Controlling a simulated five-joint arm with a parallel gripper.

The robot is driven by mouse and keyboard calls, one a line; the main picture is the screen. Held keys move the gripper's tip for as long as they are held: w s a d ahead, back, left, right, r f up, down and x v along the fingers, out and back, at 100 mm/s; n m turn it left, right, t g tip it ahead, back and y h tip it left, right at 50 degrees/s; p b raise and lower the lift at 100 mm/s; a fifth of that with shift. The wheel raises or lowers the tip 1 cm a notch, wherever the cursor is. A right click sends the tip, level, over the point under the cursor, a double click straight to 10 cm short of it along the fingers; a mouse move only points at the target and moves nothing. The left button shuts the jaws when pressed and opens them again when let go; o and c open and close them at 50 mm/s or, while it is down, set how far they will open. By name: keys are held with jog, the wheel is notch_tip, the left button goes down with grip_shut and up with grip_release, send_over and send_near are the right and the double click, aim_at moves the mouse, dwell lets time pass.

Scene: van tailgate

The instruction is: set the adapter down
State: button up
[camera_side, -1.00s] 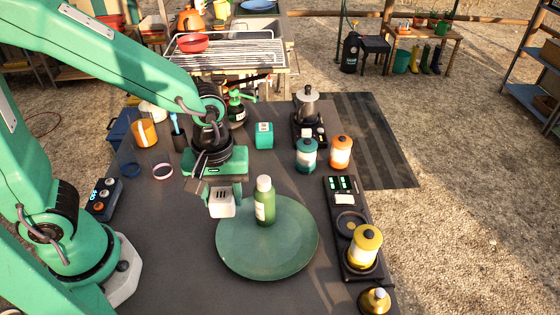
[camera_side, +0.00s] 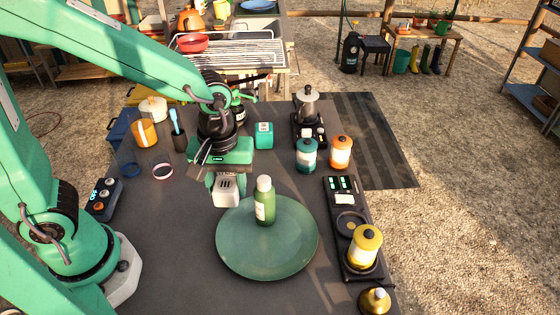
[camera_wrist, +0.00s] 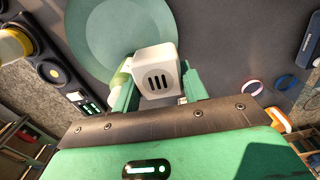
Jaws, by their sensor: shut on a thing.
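The adapter (camera_side: 226,193) is a small white block with dark slots on its face; the wrist view also shows it (camera_wrist: 157,62). My gripper (camera_side: 224,182) is shut on it, with one green finger on either side in the wrist view (camera_wrist: 158,88). The adapter is at the upper left edge of the green plate (camera_side: 290,255) in the side view. I cannot tell whether its underside touches anything. A green bottle with a white cap (camera_side: 265,205) stands on the plate, just right of the adapter; my finger partly hides it in the wrist view.
A teal box (camera_side: 264,135), teal canister (camera_side: 306,154) and orange canister (camera_side: 341,152) stand farther back. A black unit with a yellow canister (camera_side: 365,246) lines the right edge. Two rings (camera_side: 162,171) lie to the left. The dark table is bare left of the plate.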

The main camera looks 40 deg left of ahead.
jog(key=w+a+r+m, duration=0.5)
jog(key=w+a, duration=0.3)
jog(key=w, duration=0.4)
jog(key=n, duration=2.4)
send_over(267, 114)
notch_tip(267, 114, down, 8)
jog(key=shift+f, duration=0.25)
jog(key=shift+f, duration=4)
jog(key=shift+f, duration=0.2)
